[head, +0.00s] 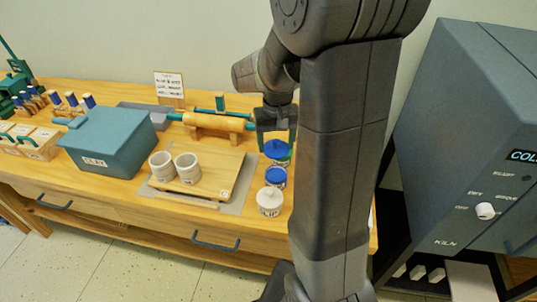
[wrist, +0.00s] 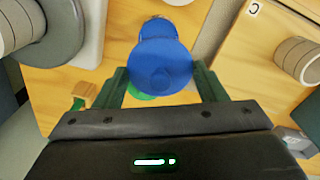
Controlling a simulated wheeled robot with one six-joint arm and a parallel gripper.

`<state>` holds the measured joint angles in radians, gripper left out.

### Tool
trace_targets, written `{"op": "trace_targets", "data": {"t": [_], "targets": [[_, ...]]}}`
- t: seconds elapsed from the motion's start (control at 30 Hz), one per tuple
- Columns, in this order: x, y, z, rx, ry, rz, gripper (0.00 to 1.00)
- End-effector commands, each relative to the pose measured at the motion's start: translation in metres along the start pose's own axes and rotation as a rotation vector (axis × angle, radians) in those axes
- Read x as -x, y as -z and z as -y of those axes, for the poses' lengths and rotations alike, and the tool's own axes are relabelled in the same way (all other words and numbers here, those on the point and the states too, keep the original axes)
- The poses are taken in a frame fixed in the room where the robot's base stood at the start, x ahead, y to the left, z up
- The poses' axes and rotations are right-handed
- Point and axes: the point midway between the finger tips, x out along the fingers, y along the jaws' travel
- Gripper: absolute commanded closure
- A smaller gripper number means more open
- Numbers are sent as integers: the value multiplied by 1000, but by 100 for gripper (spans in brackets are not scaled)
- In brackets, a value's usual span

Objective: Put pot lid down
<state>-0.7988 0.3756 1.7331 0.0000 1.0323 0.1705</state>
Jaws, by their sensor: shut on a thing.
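My gripper (head: 276,138) points down over the right part of the table, its fingers on either side of a round blue pot lid (head: 276,148). In the wrist view, my gripper (wrist: 163,78) is shut on this blue lid (wrist: 165,68), which sits between its green fingers. A green-edged shape (wrist: 143,96) shows just beneath the lid; I cannot tell whether the lid touches it. A second blue-topped pot (head: 275,176) stands just in front, and its blue top (wrist: 158,30) shows beyond the held lid in the wrist view.
A white lidded pot (head: 269,202) stands nearest the table's front edge. Left of the pots is a wooden board (head: 215,188) with two pale cups (head: 187,168). A teal box (head: 110,142) and a rolling-pin-like tool (head: 212,121) lie farther left and behind. A kiln (head: 455,140) stands right.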

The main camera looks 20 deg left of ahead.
Motion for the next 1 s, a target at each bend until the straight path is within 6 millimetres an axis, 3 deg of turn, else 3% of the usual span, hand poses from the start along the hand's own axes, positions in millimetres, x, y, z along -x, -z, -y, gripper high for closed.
{"op": "trace_targets", "data": {"t": [0.17,0.4,0.53,0.67,1.0], "targets": [[12,26,27,5,-1,3,56],[8,72,88,3,-1,3,56],[3,86,113,2,-1,3,56],[-4,92,125,-2,-1,4,56],[-60,94,128,-3,-1,3,56]]}}
